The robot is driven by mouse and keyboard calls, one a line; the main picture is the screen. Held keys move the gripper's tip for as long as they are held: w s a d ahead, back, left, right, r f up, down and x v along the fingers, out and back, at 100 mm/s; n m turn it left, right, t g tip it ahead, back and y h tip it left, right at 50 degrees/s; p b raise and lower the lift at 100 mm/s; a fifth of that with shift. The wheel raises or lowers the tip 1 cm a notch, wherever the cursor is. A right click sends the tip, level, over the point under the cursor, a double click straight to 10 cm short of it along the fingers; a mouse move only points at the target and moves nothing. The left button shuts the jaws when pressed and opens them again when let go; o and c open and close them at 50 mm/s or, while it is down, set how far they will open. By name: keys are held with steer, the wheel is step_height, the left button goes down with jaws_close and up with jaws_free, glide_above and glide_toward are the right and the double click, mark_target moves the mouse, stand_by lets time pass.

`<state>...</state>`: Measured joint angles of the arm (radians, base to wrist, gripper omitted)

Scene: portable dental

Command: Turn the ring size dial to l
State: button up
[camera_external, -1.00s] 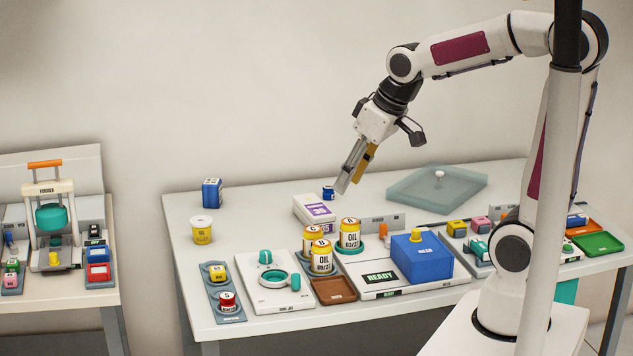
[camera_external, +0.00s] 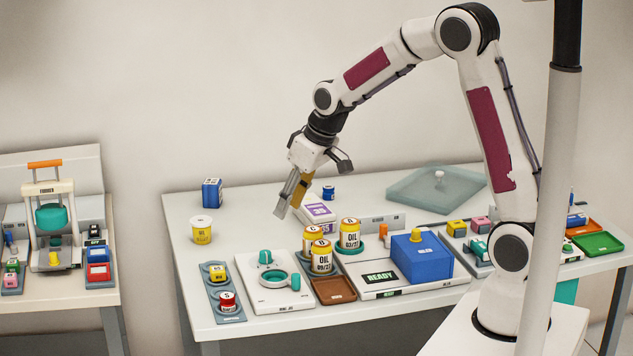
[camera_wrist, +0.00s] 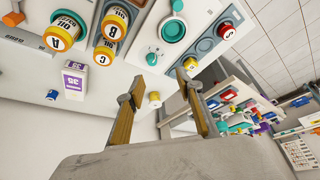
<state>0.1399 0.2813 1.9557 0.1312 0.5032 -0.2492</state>
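The ring size dial appears to be the small teal knob (camera_external: 265,257) near the back left of a white panel (camera_external: 256,298). It also shows in the wrist view (camera_wrist: 152,59) with small marks around it, too small to read. A teal ring piece (camera_external: 275,279) and a teal grip (camera_external: 295,282) sit on the same panel. My gripper (camera_external: 289,203) is high above the table, behind the panel and left of the purple-labelled box. In the wrist view my gripper (camera_wrist: 159,80) has its two fingers wide apart with nothing held between them.
Yellow OIL cans (camera_external: 322,258) stand close right of the panel. A grey tray (camera_external: 219,285) with a yellow and a red jar lies left.

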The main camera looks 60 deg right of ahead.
glide_toward(266, 252)
steer(key=shift+w+f, duration=0.4)
steer(key=shift+f, duration=0.1)
steer(key=shift+x, duration=3.75)
steer(key=shift+s, duration=0.1)
steer(key=shift+c, duration=0.3)
jaws_close()
